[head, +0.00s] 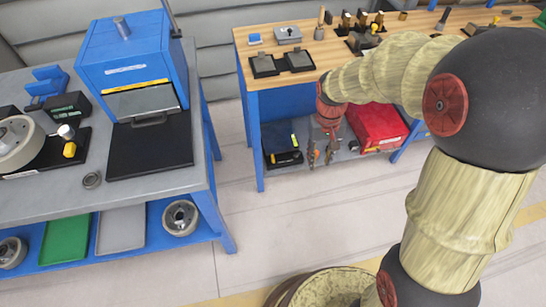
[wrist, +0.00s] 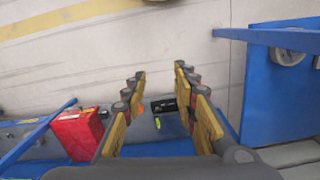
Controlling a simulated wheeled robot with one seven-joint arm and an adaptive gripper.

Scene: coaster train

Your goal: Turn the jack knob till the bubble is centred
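My gripper (head: 321,157) hangs fingers-down in front of the right bench's lower shelf. In the wrist view my gripper (wrist: 159,72) has its two fingers apart, with nothing held between them. I cannot pick out the jack knob or the bubble for certain. A grey box with a small dark knob (head: 288,34) stands on the right bench's wooden top, and a small blue block (head: 254,39) lies beside it. On the left bench, a silver-topped knob (head: 66,131) and a yellow piece (head: 69,150) sit by a pale wheel (head: 17,140). No bubble is legible.
The right bench (head: 256,82) carries black plates (head: 264,66) and several small tools. Its lower shelf holds a red case (head: 378,124), also in the wrist view (wrist: 77,133). The left bench (head: 60,198) bears a blue press (head: 125,55). Floor (head: 236,190) between them is clear.

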